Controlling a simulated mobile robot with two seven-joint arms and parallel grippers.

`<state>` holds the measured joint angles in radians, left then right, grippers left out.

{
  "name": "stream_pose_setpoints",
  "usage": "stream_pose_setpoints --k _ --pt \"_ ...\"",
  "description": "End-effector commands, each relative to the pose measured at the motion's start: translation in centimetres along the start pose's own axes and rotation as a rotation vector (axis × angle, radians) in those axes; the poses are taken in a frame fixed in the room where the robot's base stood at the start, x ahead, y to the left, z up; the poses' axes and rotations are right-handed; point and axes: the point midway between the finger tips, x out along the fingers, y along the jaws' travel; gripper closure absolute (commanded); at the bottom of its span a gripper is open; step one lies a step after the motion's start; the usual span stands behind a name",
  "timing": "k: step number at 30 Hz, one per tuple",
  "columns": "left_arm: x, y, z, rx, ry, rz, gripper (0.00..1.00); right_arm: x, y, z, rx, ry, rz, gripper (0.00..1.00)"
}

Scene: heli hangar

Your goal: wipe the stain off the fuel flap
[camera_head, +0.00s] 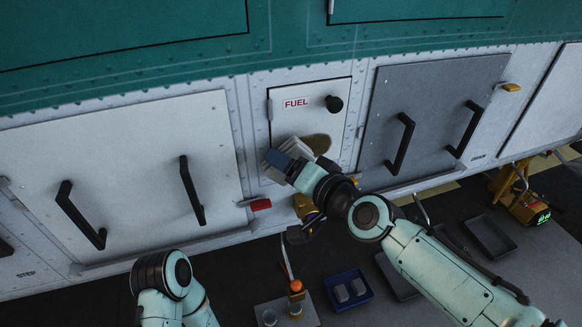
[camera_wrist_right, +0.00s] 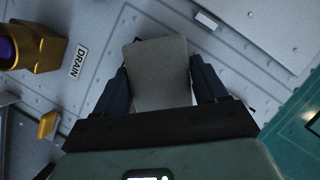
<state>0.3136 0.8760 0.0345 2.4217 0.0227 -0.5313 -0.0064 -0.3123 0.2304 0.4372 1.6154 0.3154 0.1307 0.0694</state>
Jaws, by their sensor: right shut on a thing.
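The fuel flap (camera_head: 285,125) is a white panel with a red FUEL label and a black knob (camera_head: 334,104). A brownish stain (camera_head: 318,143) shows on its lower right part, partly hidden behind my right arm. My right gripper (camera_head: 287,162) is at the flap's lower left, shut on a light grey pad (camera_head: 295,147). In the right wrist view the pad (camera_wrist_right: 158,75) sits between the two dark fingers, its flat face filling the gap. I cannot tell whether the pad touches the flap. Only links of my left arm show at the bottom; its gripper is out of view.
Grey and white hatches with black handles flank the flap. A yellow drain fitting (camera_wrist_right: 35,45) is beside the DRAIN label (camera_wrist_right: 78,62). Below are a blue tray (camera_head: 336,303) with grey blocks, dark trays (camera_head: 490,236) and a yellow device (camera_head: 520,195).

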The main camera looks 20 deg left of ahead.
Motion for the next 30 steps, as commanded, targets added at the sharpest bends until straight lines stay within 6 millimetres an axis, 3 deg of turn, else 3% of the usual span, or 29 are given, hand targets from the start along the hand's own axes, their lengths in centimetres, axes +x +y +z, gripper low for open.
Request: stream_pose_setpoints --k 16,30 --pt "-0.6 0.2 -0.1 0.001 0.002 0.001 0.57 0.9 0.0 -0.4 0.000 0.001 0.000 0.53" --pt "2.1 -0.6 0.2 -0.002 -0.007 -0.003 0.57 -0.2 2.3 -2.6 0.000 0.002 0.000 0.53"
